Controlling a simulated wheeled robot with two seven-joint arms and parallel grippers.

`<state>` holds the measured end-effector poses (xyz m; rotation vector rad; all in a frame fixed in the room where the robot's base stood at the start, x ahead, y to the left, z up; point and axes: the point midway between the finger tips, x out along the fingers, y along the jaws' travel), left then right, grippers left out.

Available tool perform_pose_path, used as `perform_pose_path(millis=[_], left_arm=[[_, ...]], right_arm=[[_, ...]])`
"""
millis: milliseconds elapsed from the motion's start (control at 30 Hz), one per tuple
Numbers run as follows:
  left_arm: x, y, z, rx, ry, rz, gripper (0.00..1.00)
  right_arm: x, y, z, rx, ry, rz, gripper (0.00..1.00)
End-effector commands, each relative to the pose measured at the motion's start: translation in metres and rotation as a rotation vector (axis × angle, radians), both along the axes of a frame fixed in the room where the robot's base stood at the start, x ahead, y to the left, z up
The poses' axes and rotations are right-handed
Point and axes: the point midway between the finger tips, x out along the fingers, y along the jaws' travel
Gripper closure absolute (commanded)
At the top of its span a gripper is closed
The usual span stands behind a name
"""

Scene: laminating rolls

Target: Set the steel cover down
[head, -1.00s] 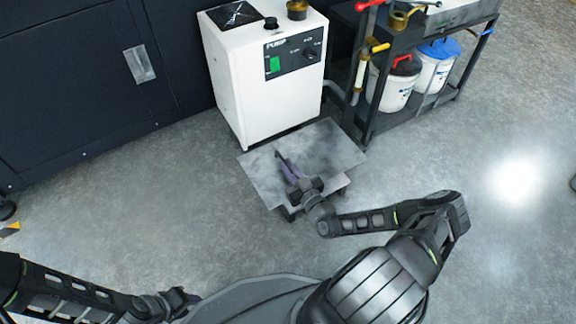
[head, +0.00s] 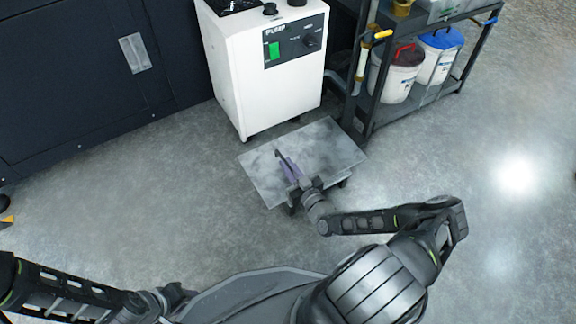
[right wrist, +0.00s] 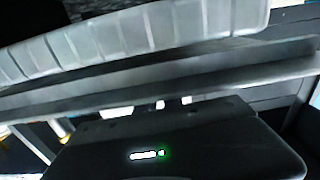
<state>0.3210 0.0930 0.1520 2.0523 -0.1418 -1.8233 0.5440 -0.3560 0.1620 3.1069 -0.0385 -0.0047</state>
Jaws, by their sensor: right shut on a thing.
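The steel cover (head: 325,146) is a flat grey, mottled plate in the head view, in front of the white pump. A dark bar with purplish sides stands out on its middle. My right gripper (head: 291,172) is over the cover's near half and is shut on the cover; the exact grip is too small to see. I cannot tell whether the plate rests on the floor or hangs just above it. In the right wrist view, pale metal edges (right wrist: 190,75) cross close in front of the gripper. My left gripper (head: 180,297) is low at the left, away from the cover.
The white pump cabinet (head: 270,85) stands just behind the cover. A dark shelf cart (head: 368,110) with a red-handled bucket (head: 398,80) and a blue-lidded bucket (head: 437,62) is behind right. Floor is clear at left and right.

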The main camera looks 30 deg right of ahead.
Motion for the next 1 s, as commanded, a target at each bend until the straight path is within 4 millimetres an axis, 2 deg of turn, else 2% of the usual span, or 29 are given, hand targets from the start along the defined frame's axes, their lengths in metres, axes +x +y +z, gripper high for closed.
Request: perform_pose_path(millis=[600, 633, 900, 1000], left_arm=[[0.000, 0.000, 0.000, 0.000, 0.000, 0.000, 0.68], [0.000, 0.000, 0.000, 0.000, 0.000, 0.000, 0.68], [0.000, 0.000, 0.000, 0.000, 0.000, 0.000, 0.68], [0.000, 0.000, 0.000, 0.000, 0.000, 0.000, 0.68]], right_arm=[[0.001, 0.000, -0.010, -0.001, -0.003, -0.001, 1.00], [0.001, 0.000, -0.010, -0.001, -0.003, -0.001, 0.87], [0.000, 0.000, -0.010, 0.000, -0.001, -0.001, 0.65], [0.000, 0.000, -0.011, 0.000, -0.001, -0.001, 0.64]])
